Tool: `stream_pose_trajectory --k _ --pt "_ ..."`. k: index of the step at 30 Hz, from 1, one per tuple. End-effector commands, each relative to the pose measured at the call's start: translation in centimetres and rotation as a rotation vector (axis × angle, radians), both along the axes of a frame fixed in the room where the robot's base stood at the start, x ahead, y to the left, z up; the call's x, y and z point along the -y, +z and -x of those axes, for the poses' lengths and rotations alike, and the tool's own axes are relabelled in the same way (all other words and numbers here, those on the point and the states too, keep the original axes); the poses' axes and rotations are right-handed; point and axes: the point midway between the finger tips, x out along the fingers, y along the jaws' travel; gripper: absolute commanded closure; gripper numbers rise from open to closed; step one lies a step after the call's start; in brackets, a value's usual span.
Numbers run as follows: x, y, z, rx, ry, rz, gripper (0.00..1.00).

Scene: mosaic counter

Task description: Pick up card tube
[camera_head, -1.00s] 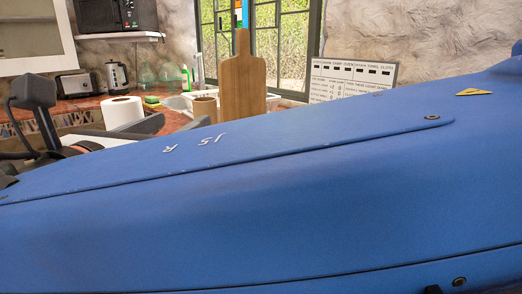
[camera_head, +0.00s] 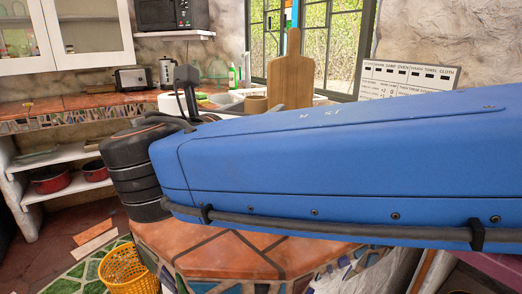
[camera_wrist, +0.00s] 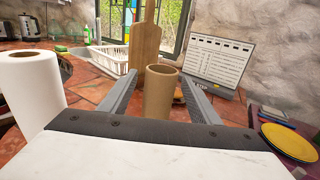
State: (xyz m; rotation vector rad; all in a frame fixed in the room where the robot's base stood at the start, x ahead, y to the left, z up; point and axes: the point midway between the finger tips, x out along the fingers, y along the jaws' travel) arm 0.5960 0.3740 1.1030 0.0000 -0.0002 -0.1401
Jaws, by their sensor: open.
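The card tube (camera_wrist: 160,95) is a plain brown open-topped cylinder standing upright on the tiled counter. In the wrist view it appears between the two grey fingers of my gripper (camera_wrist: 157,75), which are spread apart with a gap showing on each side of the tube. I cannot tell how far along the fingers it stands. In the head view the upper part of the card tube (camera_head: 256,104) shows just above my blue arm, which hides its base and most of my gripper.
A white paper roll (camera_wrist: 30,90) stands close on the left. Behind the tube are a wooden cutting board (camera_wrist: 144,46), a white dish rack (camera_wrist: 117,59) and a printed sign (camera_wrist: 216,62). Yellow plates (camera_wrist: 289,141) lie at right. A yellow basket (camera_head: 131,270) is below the counter.

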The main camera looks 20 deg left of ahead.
Motion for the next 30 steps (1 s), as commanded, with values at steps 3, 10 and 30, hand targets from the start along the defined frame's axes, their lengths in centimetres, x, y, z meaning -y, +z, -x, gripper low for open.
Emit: stream_pose_trajectory --k 3,10,30 --pt "0.0 0.0 -0.2 0.000 0.000 0.000 0.43" --pt "0.0 0.0 -0.2 0.000 0.001 0.000 0.62" --pt "0.0 2.9 -0.1 0.001 0.001 -0.004 0.97"
